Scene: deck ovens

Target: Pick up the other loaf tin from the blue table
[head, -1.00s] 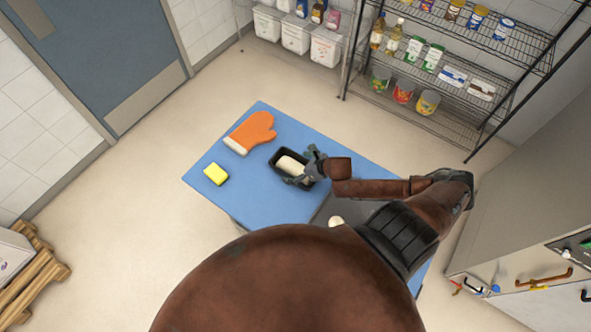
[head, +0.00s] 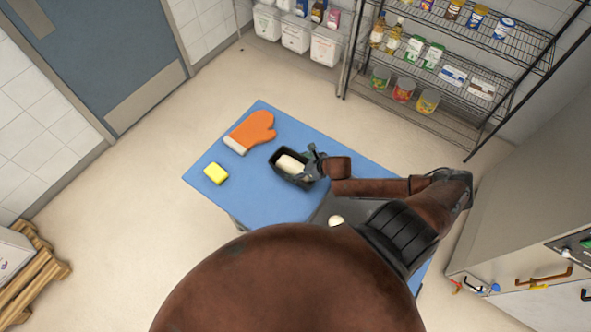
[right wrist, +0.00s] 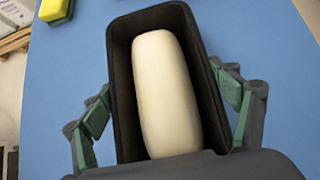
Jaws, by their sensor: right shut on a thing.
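A black loaf tin (head: 275,160) with a pale, smooth loaf of dough (head: 290,164) in it is at the middle of the blue table (head: 225,195). My right gripper (head: 309,168) is at the tin's right end in the head view. In the right wrist view its fingers (right wrist: 165,115) lie against both long sides of the tin (right wrist: 120,60), shut on it, with the dough (right wrist: 168,90) between the walls. I cannot tell whether the tin touches the table. My left gripper is not in view.
An orange oven mitt (head: 250,131) and a yellow sponge (head: 215,173) lie left of the tin. A dark grey flat thing (head: 352,208) and a whitish round thing (head: 336,219) are partly hidden by my arm. A wire shelf (head: 430,112) stands behind.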

